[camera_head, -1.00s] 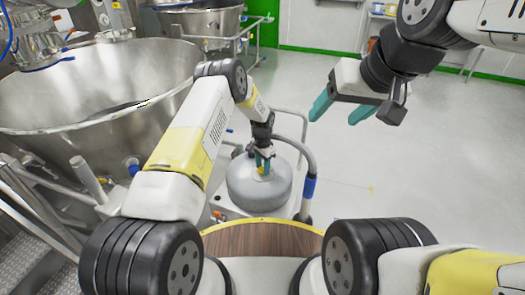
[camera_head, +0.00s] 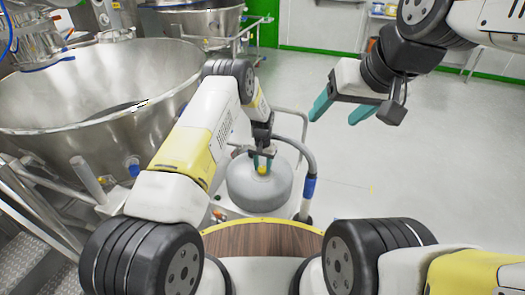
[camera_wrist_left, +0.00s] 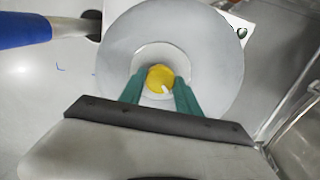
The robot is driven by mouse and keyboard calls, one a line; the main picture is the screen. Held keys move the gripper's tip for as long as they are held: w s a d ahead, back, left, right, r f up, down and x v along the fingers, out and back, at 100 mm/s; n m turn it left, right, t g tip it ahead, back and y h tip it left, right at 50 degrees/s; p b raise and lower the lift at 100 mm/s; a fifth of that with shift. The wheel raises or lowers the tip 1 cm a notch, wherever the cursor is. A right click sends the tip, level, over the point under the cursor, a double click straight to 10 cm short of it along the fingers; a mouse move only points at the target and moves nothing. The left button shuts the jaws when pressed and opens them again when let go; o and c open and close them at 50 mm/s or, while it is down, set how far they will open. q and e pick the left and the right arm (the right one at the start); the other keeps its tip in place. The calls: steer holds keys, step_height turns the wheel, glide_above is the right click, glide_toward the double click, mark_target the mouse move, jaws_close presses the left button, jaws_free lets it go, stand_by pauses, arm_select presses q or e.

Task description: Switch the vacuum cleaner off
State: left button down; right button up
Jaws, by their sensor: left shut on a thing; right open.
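The vacuum cleaner (camera_head: 258,186) is a grey, round-topped drum in front of me, with a hose at its right side. On its top is a yellow knob (camera_wrist_left: 160,78) with a white mark pointing to the lower right in the left wrist view. My left gripper (camera_head: 262,162) is over the top of the vacuum cleaner. Its green fingers (camera_wrist_left: 158,92) are shut on the yellow knob, one on each side. My right gripper (camera_head: 340,108) is open and empty, raised to the right, well away from the vacuum cleaner.
A large steel bowl (camera_head: 60,115) stands on the left, close to my left arm. A hose with a blue cuff (camera_head: 308,187) runs down the vacuum cleaner's right side beside a metal frame. A wood-topped round surface (camera_head: 270,240) is nearest me. The floor (camera_head: 400,165) on the right is clear.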

mark_target(263, 169)
arm_select(q)
steer(key=shift+w, duration=0.1)
steer(key=c, duration=0.9)
jaws_free()
steer(key=shift+o, duration=0.2)
steer(key=shift+r, duration=3.9)
steer(key=shift+r, duration=0.1)
